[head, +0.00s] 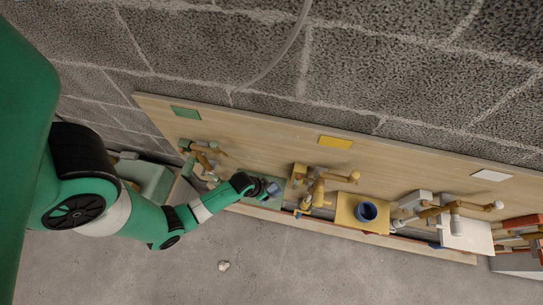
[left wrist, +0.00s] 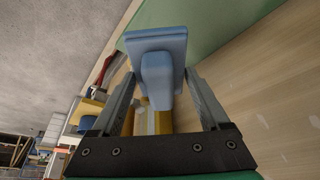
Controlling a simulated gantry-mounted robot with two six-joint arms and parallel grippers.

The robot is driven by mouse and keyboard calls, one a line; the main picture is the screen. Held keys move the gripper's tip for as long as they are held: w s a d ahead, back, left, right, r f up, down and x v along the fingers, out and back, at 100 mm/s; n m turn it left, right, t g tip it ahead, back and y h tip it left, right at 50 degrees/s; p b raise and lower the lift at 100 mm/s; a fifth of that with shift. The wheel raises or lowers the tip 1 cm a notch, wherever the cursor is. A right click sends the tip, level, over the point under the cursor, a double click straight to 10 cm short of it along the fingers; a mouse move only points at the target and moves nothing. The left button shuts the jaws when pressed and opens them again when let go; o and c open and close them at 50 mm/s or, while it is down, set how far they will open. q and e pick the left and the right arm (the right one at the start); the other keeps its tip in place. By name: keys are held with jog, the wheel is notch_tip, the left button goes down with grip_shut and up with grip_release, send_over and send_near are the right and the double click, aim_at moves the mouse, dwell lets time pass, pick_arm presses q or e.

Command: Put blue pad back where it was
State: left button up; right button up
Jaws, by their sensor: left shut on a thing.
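The blue pad (left wrist: 157,48), a flat square piece with a rounded grip, is between the two fingers of my left gripper (left wrist: 158,85) in the left wrist view. The fingers are shut on its grip. In the head view my left gripper (head: 262,187) is over a green panel (head: 268,203) on the wooden board, and a small part of the blue pad (head: 273,189) shows at its tip. The green panel also shows beyond the pad in the left wrist view (left wrist: 215,22). I cannot tell whether the pad touches it. My right gripper is not in view.
A wooden board (head: 250,147) lies along the block wall. Right of my gripper are a yellow-brown peg fixture (head: 318,190), a yellow panel (head: 347,222) with a blue round container (head: 366,210), and a white panel (head: 466,236). The grey floor in front is mostly clear.

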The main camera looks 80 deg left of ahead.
aim_at(271, 189)
pick_arm(q)
jog(key=shift+a+x, duration=0.2)
jog(key=shift+x, duration=0.9)
jog(key=shift+w+a+f, duration=0.1)
jog(key=shift+w+a, duration=0.1)
jog(key=shift+w, duration=0.15)
jog(key=shift+f+b, duration=0.25)
jog(key=shift+b, duration=0.05)
jog(key=shift+w+a+f+b, duration=0.15)
jog(key=shift+f+b, duration=0.6)
jog(key=shift+f, duration=0.8)
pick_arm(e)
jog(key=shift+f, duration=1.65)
